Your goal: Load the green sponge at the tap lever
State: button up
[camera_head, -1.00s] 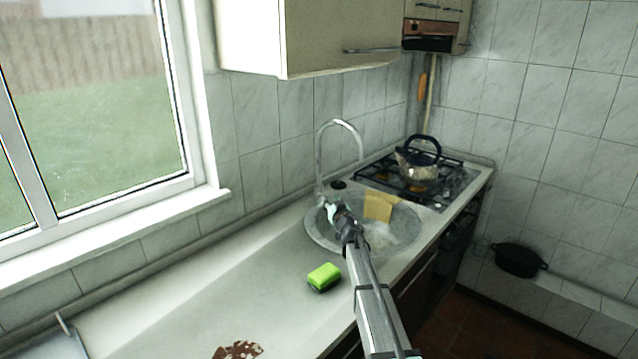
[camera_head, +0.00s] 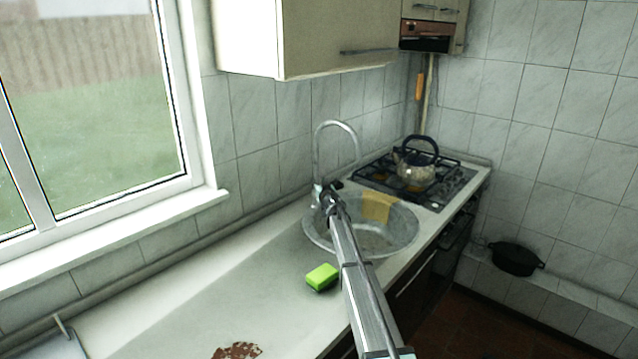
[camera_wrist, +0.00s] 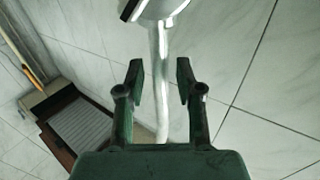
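The green sponge (camera_head: 322,278) lies on the counter, left of and in front of the round sink (camera_head: 400,240), and nothing holds it. The chrome tap (camera_head: 337,124) arches up behind the sink. Its lever cannot be made out clearly beside my arm. My gripper (camera_head: 322,190) is at the lower part of the tap, small and partly hidden by my own wrist. In the wrist view my gripper (camera_wrist: 160,85) has its two fingers apart, with the pale tap pipe (camera_wrist: 161,60) showing between or behind them. No contact can be made out.
A yellow cloth (camera_head: 376,206) hangs over the sink's far edge. A kettle (camera_head: 416,172) stands on the gas hob (camera_head: 440,188). A wall cupboard (camera_head: 310,38) overhangs the counter. A black pot (camera_head: 515,258) sits on a low ledge at right.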

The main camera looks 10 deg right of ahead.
jog(key=shift+w, duration=0.45)
grip_shut()
